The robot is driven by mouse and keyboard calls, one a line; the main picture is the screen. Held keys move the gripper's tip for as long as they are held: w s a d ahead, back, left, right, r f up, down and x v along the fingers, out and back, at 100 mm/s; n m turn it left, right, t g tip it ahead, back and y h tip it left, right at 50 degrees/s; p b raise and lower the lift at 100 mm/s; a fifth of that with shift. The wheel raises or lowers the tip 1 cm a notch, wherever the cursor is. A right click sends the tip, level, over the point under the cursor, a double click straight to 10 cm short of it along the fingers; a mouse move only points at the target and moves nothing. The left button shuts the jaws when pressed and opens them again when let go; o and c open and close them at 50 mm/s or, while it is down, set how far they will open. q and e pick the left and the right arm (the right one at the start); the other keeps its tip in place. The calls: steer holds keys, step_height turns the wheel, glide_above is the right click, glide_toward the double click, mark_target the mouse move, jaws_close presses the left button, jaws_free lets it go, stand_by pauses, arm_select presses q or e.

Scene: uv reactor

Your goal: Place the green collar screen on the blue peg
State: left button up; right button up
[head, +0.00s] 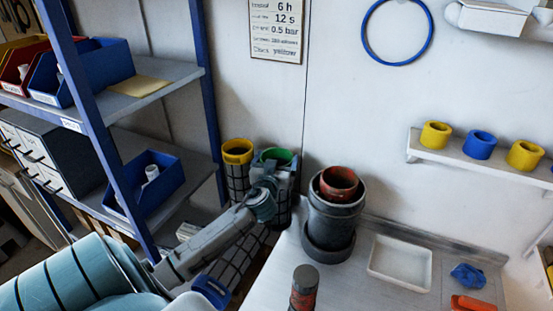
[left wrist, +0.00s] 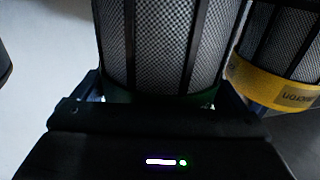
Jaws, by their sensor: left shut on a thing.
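The green collar screen (head: 278,156) is a dark mesh cylinder with black bars and a green rim, standing upright beside the yellow collar screen (head: 237,152). My left gripper (head: 272,173) is shut on it just below the rim. In the left wrist view, its mesh (left wrist: 165,45) and green collar (left wrist: 150,98) are between the fingers of my left gripper (left wrist: 155,100). I cannot tell whether its foot is lifted. I cannot make out the blue peg. My right gripper is not in view.
A grey pot with a red-brown liner (head: 339,184) stands close right of the held screen. A blue-collared screen (head: 212,290) is lower left. The blue-posted shelf (head: 209,95) is at left. The counter holds a white tray (head: 400,262) and a dark-capped cylinder (head: 304,285).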

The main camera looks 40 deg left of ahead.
arm_select(q)
steer(key=o, duration=1.2)
steer(key=shift+c, duration=0.2)
steer(key=b+v, duration=0.3)
steer(key=v, duration=0.9)
steer(key=shift+b, duration=0.4)
